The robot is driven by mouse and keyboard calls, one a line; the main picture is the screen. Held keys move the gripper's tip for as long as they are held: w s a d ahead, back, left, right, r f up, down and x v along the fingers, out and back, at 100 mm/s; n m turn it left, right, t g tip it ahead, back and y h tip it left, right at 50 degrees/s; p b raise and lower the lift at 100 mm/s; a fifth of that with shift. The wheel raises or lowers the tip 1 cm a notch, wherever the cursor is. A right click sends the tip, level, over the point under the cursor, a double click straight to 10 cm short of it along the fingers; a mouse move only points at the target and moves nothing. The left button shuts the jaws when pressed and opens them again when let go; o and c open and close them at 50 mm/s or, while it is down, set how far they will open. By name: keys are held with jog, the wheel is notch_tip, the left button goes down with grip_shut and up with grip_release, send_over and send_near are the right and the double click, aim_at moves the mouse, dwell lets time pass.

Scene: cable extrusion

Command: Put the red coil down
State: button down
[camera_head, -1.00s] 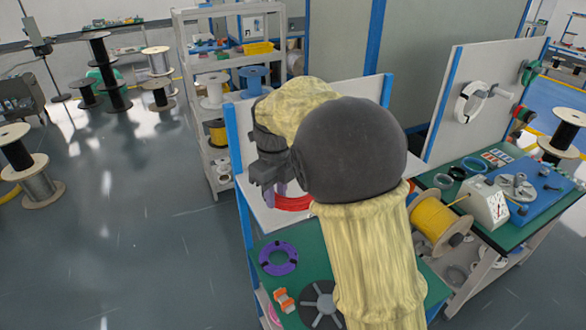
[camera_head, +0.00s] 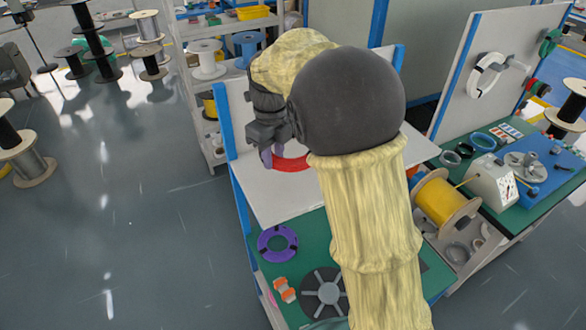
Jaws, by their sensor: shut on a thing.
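The red coil (camera_head: 291,164) shows partly at the white upright board, its right side hidden behind my arm. My gripper (camera_head: 271,158) is at the coil's left edge, with its dark jaws closed on it. The fingertips are small and partly hidden. The coil is above and behind the green table top (camera_head: 311,236). I cannot tell whether the coil touches the white surface (camera_head: 262,193) below it.
A purple coil (camera_head: 277,243), orange-and-white pieces (camera_head: 284,290) and a dark spoked disc (camera_head: 324,292) lie on the green table. A yellow wire spool (camera_head: 446,201) stands at right. A white coil (camera_head: 485,75) hangs on the right board. Open floor lies left.

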jog(key=p, duration=0.2)
send_over(276, 193)
jog(key=shift+f, duration=3.15)
jog(key=shift+f+p, duration=0.5)
jog(key=shift+f, duration=1.4)
jog(key=c, duration=1.2)
grip_release()
jog(key=shift+f, duration=0.1)
jog(key=shift+o, duration=0.2)
notch_tip(276, 193, up, 12)
jog(key=b, duration=0.2)
jog(key=shift+b, duration=0.4)
